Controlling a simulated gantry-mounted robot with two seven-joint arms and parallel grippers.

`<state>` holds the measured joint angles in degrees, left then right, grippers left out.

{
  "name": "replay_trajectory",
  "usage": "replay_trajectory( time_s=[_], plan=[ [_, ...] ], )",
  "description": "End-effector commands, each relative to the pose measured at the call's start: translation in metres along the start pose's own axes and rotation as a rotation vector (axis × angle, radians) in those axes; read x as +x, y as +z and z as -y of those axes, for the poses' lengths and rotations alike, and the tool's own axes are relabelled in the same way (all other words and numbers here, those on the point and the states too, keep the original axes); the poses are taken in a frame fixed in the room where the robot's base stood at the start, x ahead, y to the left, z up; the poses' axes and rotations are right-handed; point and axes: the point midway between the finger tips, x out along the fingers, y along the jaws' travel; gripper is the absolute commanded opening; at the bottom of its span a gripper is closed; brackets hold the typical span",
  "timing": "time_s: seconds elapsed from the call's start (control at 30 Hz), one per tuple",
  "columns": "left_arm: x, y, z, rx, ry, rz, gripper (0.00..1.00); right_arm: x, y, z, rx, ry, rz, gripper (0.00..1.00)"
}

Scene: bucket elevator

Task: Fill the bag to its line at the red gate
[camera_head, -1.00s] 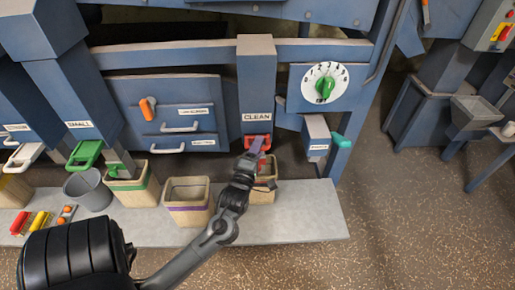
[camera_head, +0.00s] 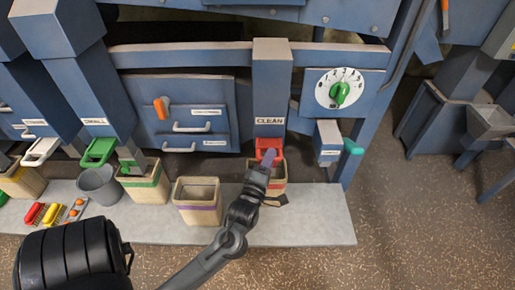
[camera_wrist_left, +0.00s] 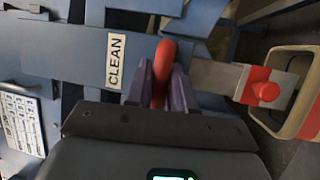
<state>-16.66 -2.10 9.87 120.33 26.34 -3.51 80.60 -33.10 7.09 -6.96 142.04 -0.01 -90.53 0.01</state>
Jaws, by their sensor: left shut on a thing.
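The red gate (camera_head: 268,146) is at the foot of the blue chute marked CLEAN. My left gripper (camera_head: 267,160) is in front of it, and its purple fingers (camera_wrist_left: 162,88) are shut on the red gate handle (camera_wrist_left: 164,62). A tan bag with a red band (camera_head: 278,180) stands under the gate, partly hidden by my gripper. In the left wrist view the bag's open rim (camera_wrist_left: 312,88) is at the right, beside a grey spout with a red knob (camera_wrist_left: 265,91). The bag's line and fill level cannot be made out. My right gripper is not in view.
A purple-banded bag (camera_head: 197,205) stands left of the red-banded one, then a green-banded bag (camera_head: 145,184) and a grey bucket (camera_head: 98,184). A dial with a green knob (camera_head: 340,94) and a teal handle (camera_head: 353,147) are at the right. The bench's right end is clear.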

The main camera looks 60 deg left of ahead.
Motion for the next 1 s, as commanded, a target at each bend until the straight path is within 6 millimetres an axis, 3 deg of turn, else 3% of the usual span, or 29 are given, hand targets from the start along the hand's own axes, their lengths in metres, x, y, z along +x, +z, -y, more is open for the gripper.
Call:
replay_trajectory(
  time_s=[0.3, 0.33, 0.47, 1.0],
  plan=[
    [-0.0027, 0.0068, -0.0012, -0.002, 0.002, 0.006, 0.00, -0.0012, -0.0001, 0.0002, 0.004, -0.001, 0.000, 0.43],
    [-0.0027, 0.0067, -0.0012, -0.002, 0.002, 0.006, 0.26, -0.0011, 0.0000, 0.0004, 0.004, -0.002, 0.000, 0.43],
    [-0.0026, 0.0067, -0.0013, -0.002, 0.002, 0.006, 0.44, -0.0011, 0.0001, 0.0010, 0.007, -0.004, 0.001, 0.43],
    [-0.0113, 0.0146, 0.0003, -0.005, 0.001, 0.019, 0.44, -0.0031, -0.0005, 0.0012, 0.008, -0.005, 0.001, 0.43]
  ],
)
